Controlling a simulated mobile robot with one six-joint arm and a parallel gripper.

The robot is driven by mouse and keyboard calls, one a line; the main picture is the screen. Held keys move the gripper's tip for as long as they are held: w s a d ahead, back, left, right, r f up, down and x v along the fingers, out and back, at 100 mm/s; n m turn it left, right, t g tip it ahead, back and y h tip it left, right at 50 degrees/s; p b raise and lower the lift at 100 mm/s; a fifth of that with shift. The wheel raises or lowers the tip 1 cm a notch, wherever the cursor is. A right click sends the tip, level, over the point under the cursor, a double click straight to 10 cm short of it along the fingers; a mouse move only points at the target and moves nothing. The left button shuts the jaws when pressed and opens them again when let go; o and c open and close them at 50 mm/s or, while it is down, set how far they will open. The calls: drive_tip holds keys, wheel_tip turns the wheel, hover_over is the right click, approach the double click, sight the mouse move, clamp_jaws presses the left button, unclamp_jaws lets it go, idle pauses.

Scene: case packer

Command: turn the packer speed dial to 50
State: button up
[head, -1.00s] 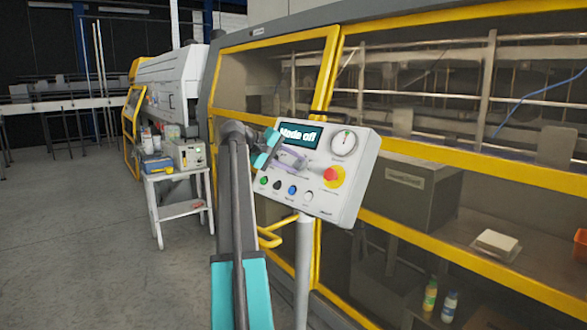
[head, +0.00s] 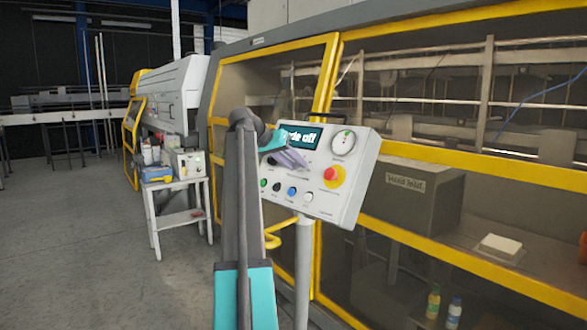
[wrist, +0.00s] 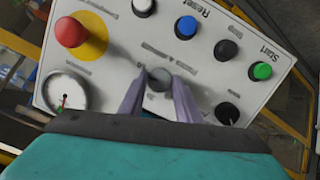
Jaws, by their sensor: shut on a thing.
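A small dark grey round knob (wrist: 158,75), apparently the speed dial, stands on the white control panel (head: 338,205). In the wrist view its two purple fingers sit on either side of it, and my gripper (wrist: 158,86) is shut on it. The printed scale around the knob is too blurred to read. In the head view my gripper (head: 292,158) is at the panel's left middle, below the display (head: 300,138), and hides the knob. The display is partly covered; "off" is readable.
The panel also bears a red emergency button (wrist: 70,32), a round gauge (wrist: 66,90), a second dark knob (wrist: 227,112) and a row of buttons, including blue (wrist: 186,26) and green (wrist: 262,71). A yellow-framed machine guard (head: 450,160) stands behind. A small cart (head: 180,195) stands at left.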

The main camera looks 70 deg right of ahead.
drive_tip(key=shift+f+m+t+b, duration=0.15)
drive_tip(key=shift+m+b, duration=0.2)
drive_tip(key=shift+m, duration=0.45)
drive_tip(key=shift+m+t+b, duration=0.15)
drive_tip(key=shift+m+b, duration=0.15)
drive_tip(key=shift+m, duration=0.5)
drive_tip(key=o, duration=0.8)
drive_tip(key=shift+w+a+r, duration=0.2)
drive_tip(key=shift+a+r, duration=0.15)
drive_tip(key=shift+r, duration=0.1)
drive_tip(key=b+v, duration=0.1)
drive_tip(key=v, duration=1.1)
drive_tip(key=shift+w+a+r, duration=0.15)
drive_tip(key=shift+a+r, duration=0.1)
drive_tip(key=shift+a, duration=0.05)
